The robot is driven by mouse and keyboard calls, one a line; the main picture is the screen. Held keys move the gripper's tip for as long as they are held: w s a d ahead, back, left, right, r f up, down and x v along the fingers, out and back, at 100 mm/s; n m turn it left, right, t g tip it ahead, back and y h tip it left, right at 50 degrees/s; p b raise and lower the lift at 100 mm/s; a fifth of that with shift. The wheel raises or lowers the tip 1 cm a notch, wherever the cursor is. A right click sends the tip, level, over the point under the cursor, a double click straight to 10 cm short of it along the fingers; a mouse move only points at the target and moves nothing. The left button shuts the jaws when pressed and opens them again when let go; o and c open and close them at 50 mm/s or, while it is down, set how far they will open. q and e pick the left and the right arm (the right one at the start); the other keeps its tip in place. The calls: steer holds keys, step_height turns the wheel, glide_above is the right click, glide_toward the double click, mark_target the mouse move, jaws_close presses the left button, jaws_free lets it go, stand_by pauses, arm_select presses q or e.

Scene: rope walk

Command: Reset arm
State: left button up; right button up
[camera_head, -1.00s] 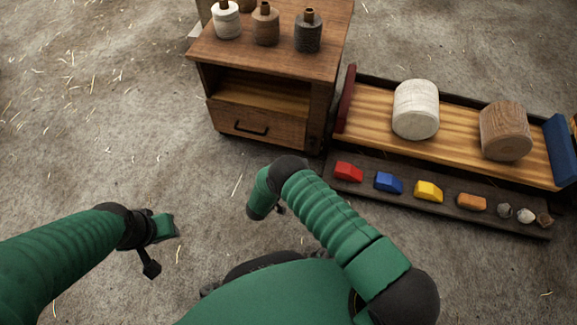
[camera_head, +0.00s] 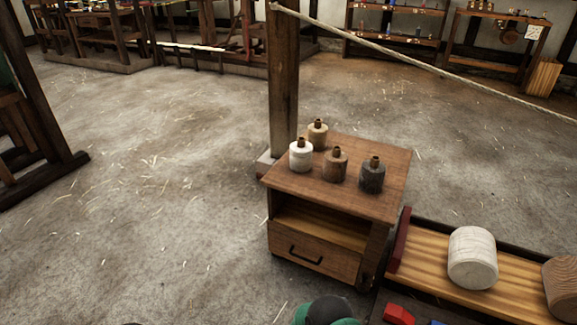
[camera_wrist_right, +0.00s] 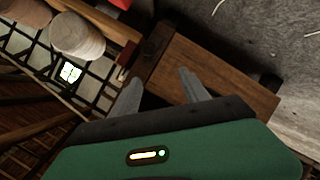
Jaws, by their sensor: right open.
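My right gripper (camera_wrist_right: 160,77) shows in the right wrist view, with its two grey fingers apart and nothing between them. Brown wood (camera_wrist_right: 235,85) lies beyond the fingers; it looks like part of the small cabinet. In the head view, a green and black part of my right arm shows at the bottom edge, in front of the cabinet (camera_head: 318,262). The right gripper is not visible there. My left gripper is in neither current view.
Several spools, including a white one (camera_head: 300,157) and a dark one (camera_head: 372,176), stand on the cabinet. A post (camera_head: 283,80) and rope (camera_head: 420,62) rise behind.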

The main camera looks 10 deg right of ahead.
steer(key=w+a+r+t+y+p, duration=0.1)
steer(key=w+a+r+y, duration=0.4)
steer(key=r, duration=0.5)
step_height(320, 180, up, 10)
steer(key=a+g+y+p, duration=0.1)
steer(key=a+y, duration=0.1)
steer(key=y, duration=0.2)
steer(key=s+d+r+g+p, duration=0.15)
steer(key=s+r, duration=0.25)
steer(key=s, duration=0.5)
steer(key=s+d+r+g+y, duration=0.1)
steer(key=s+r+g, duration=0.25)
steer(key=s, duration=0.55)
steer(key=s+d+r+g+p, duration=0.15)
steer(key=s+r, duration=0.25)
steer(key=s, duration=0.5)
steer(key=w+p+v, duration=0.2)
steer(key=p+v, duration=1)
steer(key=w+r+p+v, duration=0.1)
steer(key=w+p+v, duration=0.2)
steer(key=p+v, duration=0.9)
steer(key=w+p+v, duration=0.2)
steer(key=p+v, duration=1.1)
steer(key=shift+w+d+r, duration=0.3)
steer(key=shift+d+r, duration=0.05)
steer(key=shift+r, duration=0.1)
